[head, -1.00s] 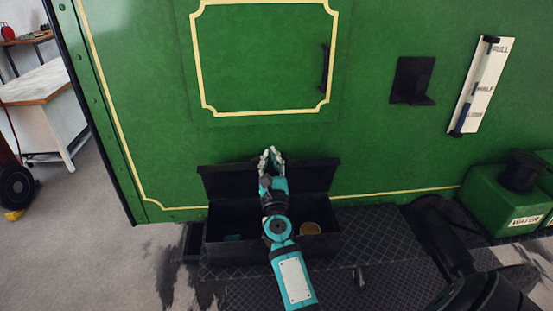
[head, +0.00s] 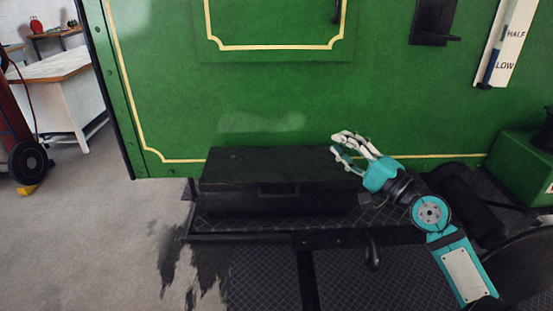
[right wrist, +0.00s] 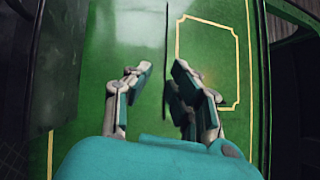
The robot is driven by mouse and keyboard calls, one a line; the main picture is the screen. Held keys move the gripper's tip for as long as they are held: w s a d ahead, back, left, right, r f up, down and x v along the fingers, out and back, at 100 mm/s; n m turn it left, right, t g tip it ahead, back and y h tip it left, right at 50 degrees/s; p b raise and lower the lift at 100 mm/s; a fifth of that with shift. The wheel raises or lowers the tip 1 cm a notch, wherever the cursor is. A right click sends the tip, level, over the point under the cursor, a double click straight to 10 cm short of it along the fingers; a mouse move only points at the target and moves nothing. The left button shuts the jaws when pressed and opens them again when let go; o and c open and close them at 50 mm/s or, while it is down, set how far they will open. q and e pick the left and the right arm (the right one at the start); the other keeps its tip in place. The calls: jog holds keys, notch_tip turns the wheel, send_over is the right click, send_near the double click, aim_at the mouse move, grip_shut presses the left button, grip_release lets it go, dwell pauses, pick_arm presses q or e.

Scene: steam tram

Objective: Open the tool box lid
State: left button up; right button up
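The tool box (head: 250,203) is a long black box on the dark footplate, against the green tram side in the head view. Its lid (head: 265,165) lies down over the top, and no inside shows. A small handle (head: 278,190) is at the front edge. My right gripper (head: 351,151) is at the box's right end, its fingers pointing left toward the tram side. No gap between fingers and box can be judged. The right wrist view shows its fingers (right wrist: 165,95) apart with nothing between them. My left gripper is not in view.
The green tram wall (head: 230,110) rises behind the box. A green water box (head: 525,165) stands at the right. A black bracket (head: 433,25) and a level gauge (head: 505,45) are on the wall. A white workbench (head: 65,75) is at the far left.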

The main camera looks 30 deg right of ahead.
pick_arm(q)
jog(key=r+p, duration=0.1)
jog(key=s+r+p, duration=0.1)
jog(key=p, duration=0.1)
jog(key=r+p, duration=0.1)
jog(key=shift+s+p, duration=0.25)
jog(key=shift+p, duration=0.05)
pick_arm(e)
jog(key=w+a+n+y, duration=0.1)
jog(key=w+a, duration=0.2)
jog(key=w, duration=0.5)
jog(key=w+a+n+g, duration=0.1)
jog(key=w+a, duration=0.3)
jog(key=w, duration=0.4)
jog(key=shift+n+y, duration=0.4)
jog(key=shift+n, duration=0.3)
jog(key=shift+a, duration=0.1)
grip_shut()
jog(key=shift+c, duration=2)
grip_release()
jog(key=o, duration=0.4)
